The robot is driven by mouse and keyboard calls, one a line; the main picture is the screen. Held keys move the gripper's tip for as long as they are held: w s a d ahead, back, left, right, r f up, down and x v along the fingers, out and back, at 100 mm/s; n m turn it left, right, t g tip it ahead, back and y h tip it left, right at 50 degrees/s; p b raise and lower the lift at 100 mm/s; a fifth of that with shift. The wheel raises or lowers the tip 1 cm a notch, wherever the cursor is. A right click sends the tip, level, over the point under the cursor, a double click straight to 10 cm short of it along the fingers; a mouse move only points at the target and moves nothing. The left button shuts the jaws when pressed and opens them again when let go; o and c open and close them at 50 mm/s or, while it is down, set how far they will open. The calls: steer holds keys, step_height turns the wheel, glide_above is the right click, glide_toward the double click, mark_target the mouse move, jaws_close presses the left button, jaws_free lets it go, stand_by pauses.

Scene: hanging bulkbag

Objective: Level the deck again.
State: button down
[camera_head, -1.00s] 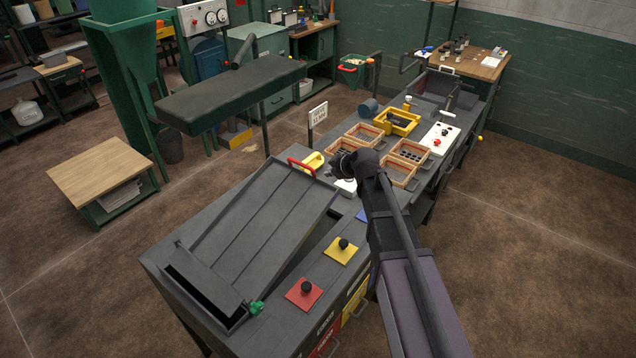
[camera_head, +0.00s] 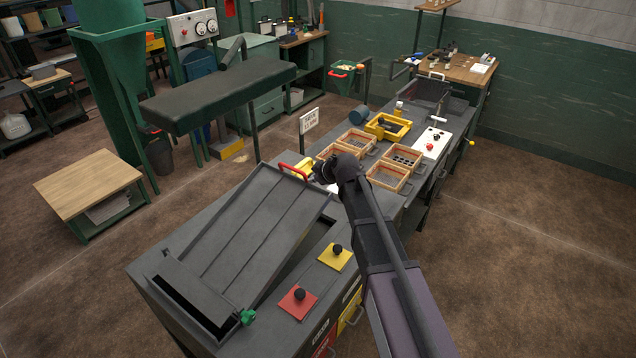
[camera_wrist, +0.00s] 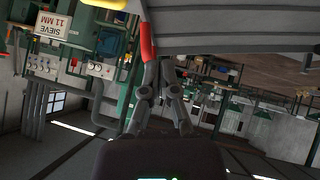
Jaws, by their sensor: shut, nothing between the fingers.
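The deck (camera_head: 240,235) is a long grey ribbed tray on the bench. It lies tilted, with its far end raised above the bench top and a dark gap showing along its right side. A red handle (camera_head: 292,172) is at its far end, and a green knob (camera_head: 247,316) is at its near right corner. My gripper (camera_head: 318,178) is beside the raised far end, close to the handle, partly hidden by my wrist. In the wrist view my gripper (camera_wrist: 163,65) is shut and empty next to the red handle (camera_wrist: 147,40), with the deck (camera_wrist: 235,18) beside it.
A yellow plate (camera_head: 335,257) and red plate (camera_head: 298,301) with black knobs lie right of the deck. Wooden-framed sieves (camera_head: 388,175), a yellow tray (camera_head: 387,126) and a white control panel (camera_head: 432,142) are farther along. A sieve sign (camera_head: 309,121) stands behind the handle.

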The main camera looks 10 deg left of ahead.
mark_target(305, 189)
steer(key=b+x, duration=0.2)
steer(key=x, duration=0.2)
steer(key=shift+w+f, duration=0.1)
steer(key=shift+f, duration=0.15)
steer(key=shift+w+a+f+b, duration=0.15)
steer(key=shift+f+b, duration=0.15)
steer(key=shift+b, duration=0.25)
steer(key=shift+w+d+f+b, duration=0.15)
steer(key=shift+w+f+b, duration=0.05)
steer(key=shift+f+b, duration=0.6)
steer(key=shift+w+d+f+b, duration=0.15)
steer(key=shift+f+b, duration=0.6)
